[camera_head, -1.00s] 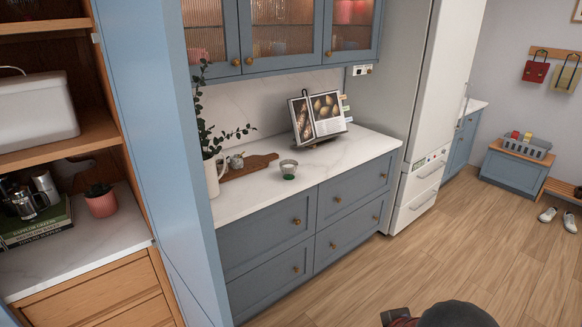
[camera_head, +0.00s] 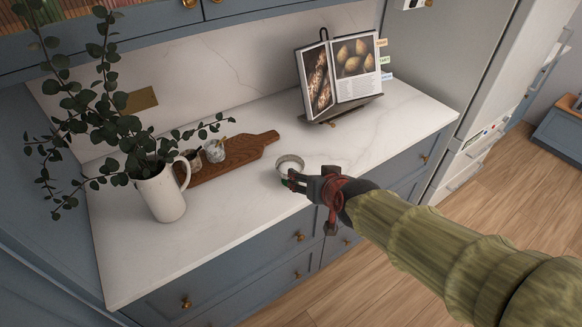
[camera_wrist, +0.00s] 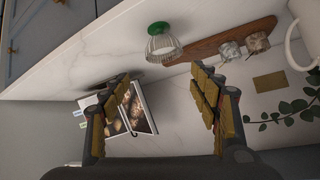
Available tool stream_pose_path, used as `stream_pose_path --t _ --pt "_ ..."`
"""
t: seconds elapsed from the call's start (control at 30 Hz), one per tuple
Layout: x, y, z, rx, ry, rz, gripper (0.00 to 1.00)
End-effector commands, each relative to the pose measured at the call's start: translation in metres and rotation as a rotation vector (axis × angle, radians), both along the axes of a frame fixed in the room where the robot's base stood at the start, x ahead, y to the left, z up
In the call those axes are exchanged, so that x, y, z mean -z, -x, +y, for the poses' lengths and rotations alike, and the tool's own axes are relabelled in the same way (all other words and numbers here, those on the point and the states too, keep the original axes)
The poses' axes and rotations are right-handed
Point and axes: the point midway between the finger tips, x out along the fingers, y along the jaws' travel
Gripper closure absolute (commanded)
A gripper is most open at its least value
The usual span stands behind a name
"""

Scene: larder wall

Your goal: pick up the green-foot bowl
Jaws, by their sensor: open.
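The green-foot bowl (camera_head: 289,163) stands on the white counter, in front of the wooden board's right end. In the head view my gripper hides its lower part. In the wrist view the bowl (camera_wrist: 163,44) shows whole, with a ribbed clear body and a green foot (camera_wrist: 159,28). My gripper (camera_head: 290,182) is at the bowl's near side in the head view; whether it touches cannot be told. In the wrist view my gripper (camera_wrist: 162,95) has its two padded fingers wide apart and nothing between them. The bowl lies beyond the fingertips there.
A wooden board (camera_head: 235,157) with small glass jars (camera_head: 215,150) lies left of the bowl. A white jug (camera_head: 160,192) with leafy stems stands further left. An open cookbook on a stand (camera_head: 340,75) is behind right. The counter's front (camera_head: 240,215) is bare.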

Motion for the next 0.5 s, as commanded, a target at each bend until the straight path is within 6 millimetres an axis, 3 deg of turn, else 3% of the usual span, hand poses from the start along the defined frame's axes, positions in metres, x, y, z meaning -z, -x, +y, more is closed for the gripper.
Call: stream_pose_path --t 0.03,0.1,0.2,0.33,0.5 --pt "0.016 -0.018 0.018 0.003 -0.004 -0.034 0.33" --pt "0.034 -0.041 0.034 0.028 -0.005 -0.098 0.29" --pt "0.062 -0.062 0.048 0.074 0.014 -0.186 0.24" --pt "0.093 -0.072 0.054 0.129 0.06 -0.28 0.16" --pt "0.115 -0.072 0.053 0.173 0.111 -0.357 0.14"
